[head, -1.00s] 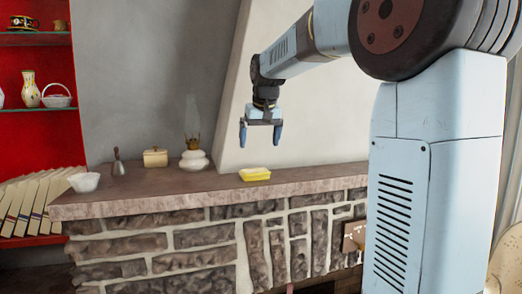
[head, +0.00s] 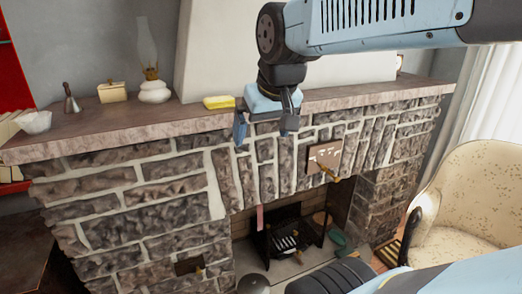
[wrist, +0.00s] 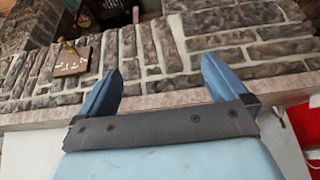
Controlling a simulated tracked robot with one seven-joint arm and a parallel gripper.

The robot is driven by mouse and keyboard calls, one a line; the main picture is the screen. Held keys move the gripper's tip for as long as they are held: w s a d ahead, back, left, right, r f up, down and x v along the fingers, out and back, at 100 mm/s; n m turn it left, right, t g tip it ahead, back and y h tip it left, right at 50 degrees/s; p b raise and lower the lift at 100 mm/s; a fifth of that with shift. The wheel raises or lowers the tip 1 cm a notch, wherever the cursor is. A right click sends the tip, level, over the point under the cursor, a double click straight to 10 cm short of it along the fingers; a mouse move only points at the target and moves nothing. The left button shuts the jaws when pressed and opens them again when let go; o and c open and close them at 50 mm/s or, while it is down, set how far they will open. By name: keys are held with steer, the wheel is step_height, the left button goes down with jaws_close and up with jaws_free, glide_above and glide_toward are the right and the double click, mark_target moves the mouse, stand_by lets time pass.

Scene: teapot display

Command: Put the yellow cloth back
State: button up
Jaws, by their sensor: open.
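The yellow cloth (head: 218,102) lies as a small folded block on the stone mantel shelf (head: 130,128), near its front edge, in the head view. My gripper (head: 266,132) is open and empty, just right of the cloth in the picture. It points down in front of the mantel edge and stone wall, apart from the cloth. In the wrist view my gripper (wrist: 162,72) shows both blue fingers spread, with only stonework and the shelf edge beyond them. The cloth does not show in the wrist view.
On the mantel stand an oil lamp (head: 153,90), a cream box (head: 112,92), a bell (head: 70,98) and a white bowl (head: 34,121). A plaque (head: 325,156) hangs on the stonework above the fireplace opening. A cream chair (head: 475,200) stands at right.

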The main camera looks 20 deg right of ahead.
steer(key=s+f, duration=0.3)
steer(key=s, duration=0.1)
steer(key=shift+d+f, duration=0.25)
steer(key=shift+d, duration=0.1)
stand_by(0.8)
